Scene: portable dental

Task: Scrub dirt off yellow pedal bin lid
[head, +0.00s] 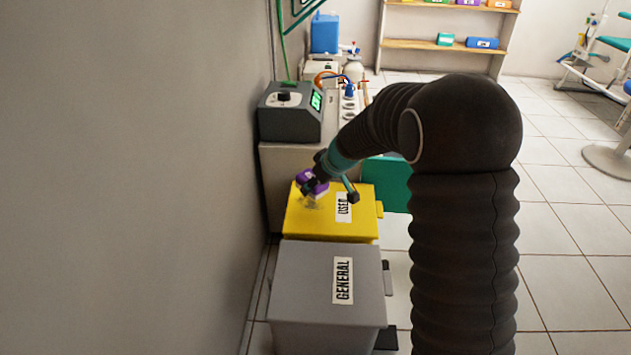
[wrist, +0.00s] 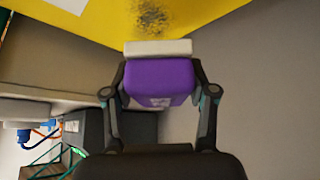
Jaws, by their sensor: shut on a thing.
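The yellow pedal bin (head: 300,222) stands by the left wall in the head view, its lid shut and labelled "USED". A dark speckled dirt patch lies on the lid's left part and shows clearly in the wrist view (wrist: 152,16). My gripper (head: 314,182) is shut on a purple scrubber (wrist: 160,80) with a pale pad (wrist: 158,48). The purple scrubber is over the far left part of the lid, beside the dirt. In the wrist view the pad is close to the lid's surface; I cannot tell whether it touches.
A grey bin (head: 310,280) labelled "GENERAL" stands in front of the yellow one. Behind it, a cabinet carries a dark grey device (head: 290,112) with a green screen. A green bin (head: 388,185) is partly hidden by my arm.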

